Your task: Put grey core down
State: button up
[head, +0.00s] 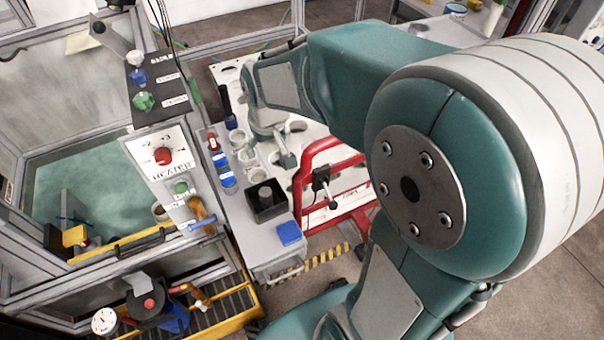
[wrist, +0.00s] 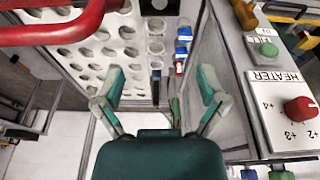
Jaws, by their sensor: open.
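My gripper (wrist: 160,88) is open, its two teal-and-grey fingers spread wide with nothing visible between them. In the head view my gripper (head: 275,142) hangs over the border between a white holed rack (head: 297,178) and a narrow grey shelf. A grey round piece (head: 265,191) sits inside a black square box (head: 268,212) on the shelf, nearer the camera than my gripper. It may be the grey core; I cannot tell for sure. The black box shows only in part at the top edge of the wrist view (wrist: 160,7).
Several pale cups (head: 245,156) and blue-and-red items (head: 221,160) line the shelf. A red tubular frame (head: 310,163) borders the rack. A control panel with a red heater knob (head: 163,156) stands left. A blue block (head: 289,233) lies by the shelf's near end.

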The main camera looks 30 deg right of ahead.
jog(key=s+r+t, duration=0.1)
jog(key=s+r, duration=0.3)
jog(key=s, duration=0.4)
jog(key=s+r+t, duration=0.2)
jog(key=s+r, duration=0.2)
jog(key=s, duration=0.4)
jog(key=shift+s+r+m, duration=0.2)
jog(key=shift+r+m, duration=0.1)
jog(key=shift+m, duration=0.1)
jog(key=shift+c, duration=0.4)
